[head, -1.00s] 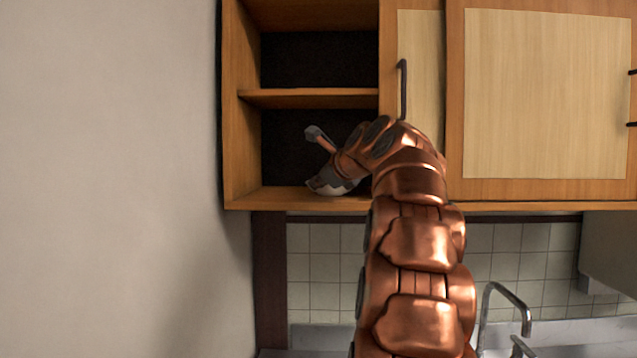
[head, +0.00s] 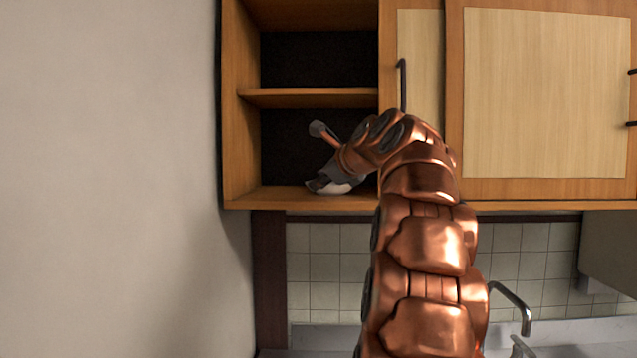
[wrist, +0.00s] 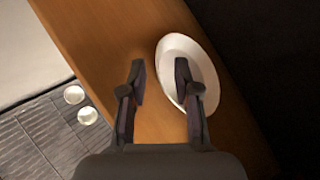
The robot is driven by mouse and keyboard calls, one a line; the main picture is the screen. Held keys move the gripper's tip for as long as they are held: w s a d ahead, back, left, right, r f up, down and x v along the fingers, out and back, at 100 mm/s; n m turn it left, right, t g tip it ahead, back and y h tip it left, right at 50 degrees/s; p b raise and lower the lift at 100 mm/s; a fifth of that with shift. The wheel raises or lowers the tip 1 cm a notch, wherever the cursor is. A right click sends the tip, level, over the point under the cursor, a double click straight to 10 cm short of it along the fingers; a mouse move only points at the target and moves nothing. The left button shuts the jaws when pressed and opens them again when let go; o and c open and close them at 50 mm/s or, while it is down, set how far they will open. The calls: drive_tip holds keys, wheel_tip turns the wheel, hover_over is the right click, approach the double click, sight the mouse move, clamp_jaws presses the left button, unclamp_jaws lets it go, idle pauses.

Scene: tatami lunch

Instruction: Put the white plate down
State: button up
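The white plate (head: 345,188) is on the bottom board of the open cupboard (head: 290,198), partly hidden behind my gripper in the head view. In the wrist view the white plate (wrist: 172,52) lies on the wooden board (wrist: 105,45), near its dark back side. My gripper (wrist: 160,75) is open, with a clear gap between its fingers. The right finger is over the plate's inside and the left finger is outside its rim, over bare wood. The rim shows between them, apart from the left finger. I cannot tell whether the right finger touches the plate.
A middle shelf (head: 310,97) is above my gripper (head: 318,158), and the cupboard's left wall (head: 241,150) is beside it. A closed door with a handle (head: 403,90) is to the right. Two small round pale things (wrist: 81,105) show far below the board's edge.

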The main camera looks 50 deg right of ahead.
drive_tip(key=v, duration=1)
drive_tip(key=shift+b, duration=0.45)
drive_tip(key=w+a+f+n+g+y, duration=0.25)
drive_tip(key=w+a+f+n, duration=0.2)
drive_tip(key=a+f, duration=0.5)
drive_tip(key=w+a+f+n+g+y, duration=0.25)
drive_tip(key=a+f+n, duration=0.35)
drive_tip(key=a+f, duration=0.4)
drive_tip(key=s+a+f+n+g+y, duration=0.1)
drive_tip(key=s+a+f+n+g, duration=0.1)
drive_tip(key=a+f+n, duration=0.55)
drive_tip(key=s+a+f+n+g, duration=0.45)
drive_tip(key=s+a+f, duration=0.45)
drive_tip(key=a+f, duration=0.25)
drive_tip(key=s+a+f+n+g+h, duration=0.1)
drive_tip(key=s+a+f+n+g, duration=0.1)
drive_tip(key=s+f+n, duration=0.7)
drive_tip(key=s+f+g, duration=0.1)
drive_tip(key=s+f, duration=0.2)
drive_tip(key=s, duration=0.4)
drive_tip(key=shift+h, duration=0.3)
